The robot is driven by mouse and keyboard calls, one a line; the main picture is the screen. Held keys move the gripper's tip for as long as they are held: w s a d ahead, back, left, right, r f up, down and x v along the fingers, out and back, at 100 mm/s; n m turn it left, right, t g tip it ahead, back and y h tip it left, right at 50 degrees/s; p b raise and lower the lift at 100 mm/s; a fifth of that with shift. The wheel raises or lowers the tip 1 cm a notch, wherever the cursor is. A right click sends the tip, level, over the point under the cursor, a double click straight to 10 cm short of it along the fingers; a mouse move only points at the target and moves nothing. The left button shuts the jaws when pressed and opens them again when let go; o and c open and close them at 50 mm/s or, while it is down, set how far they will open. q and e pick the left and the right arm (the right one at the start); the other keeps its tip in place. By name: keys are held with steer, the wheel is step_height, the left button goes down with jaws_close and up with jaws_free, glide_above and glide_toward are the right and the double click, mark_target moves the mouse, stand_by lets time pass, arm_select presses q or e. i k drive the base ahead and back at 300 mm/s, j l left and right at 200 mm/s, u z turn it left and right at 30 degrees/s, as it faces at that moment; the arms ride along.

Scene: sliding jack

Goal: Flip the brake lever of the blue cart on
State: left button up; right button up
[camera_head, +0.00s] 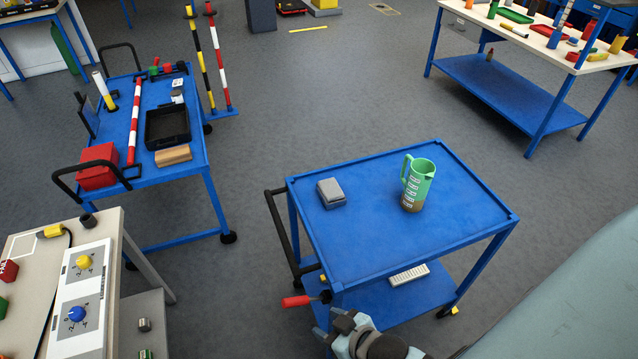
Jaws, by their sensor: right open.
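The blue cart (400,255) stands at the centre right, with a black push handle on its left side. The brake lever (296,301) has a red grip and a dark hub, and it sticks out to the left from the cart's near left corner. My right gripper (332,322) is open, just below and to the right of the lever's red grip, near the hub. It looks empty and apart from the red grip; its fingertips are small and partly hard to make out. My left gripper is not in view.
A green measuring jug (418,184) and a grey box (331,193) stand on the cart's top. A white keyboard-like item (409,275) lies on its lower shelf. Another blue cart (187,184) and a control-panel table (118,290) stand left. The floor between the carts is clear.

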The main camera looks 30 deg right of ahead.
mark_target(325, 296)
steer(key=z, duration=0.85)
